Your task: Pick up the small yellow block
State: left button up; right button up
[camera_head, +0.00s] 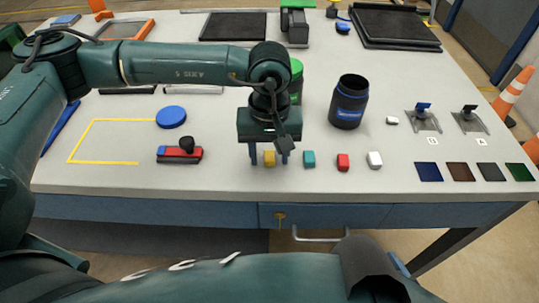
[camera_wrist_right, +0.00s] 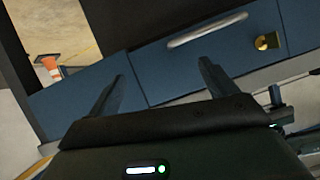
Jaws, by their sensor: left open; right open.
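The small yellow block (camera_head: 269,158) sits on the grey table near its front edge, in the head view. My left gripper (camera_head: 269,162) points down over it, with one finger on each side of the block. The fingers look apart, with the block between them; I cannot tell whether either touches it. My right gripper (camera_wrist_right: 160,85) is open and empty in the right wrist view, facing the blue drawer front (camera_wrist_right: 200,50) below the tabletop.
Right of the yellow block stand a teal block (camera_head: 309,159), a red block (camera_head: 343,162) and a white block (camera_head: 375,160). A black jar (camera_head: 349,102) stands behind them. A red and blue piece with a black knob (camera_head: 180,154) lies to the left.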

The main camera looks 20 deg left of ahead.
aim_at(270, 158)
pick_arm(q)
jog(key=shift+c, duration=0.5)
grip_shut()
notch_tip(270, 158, up, 10)
dwell(0.6)
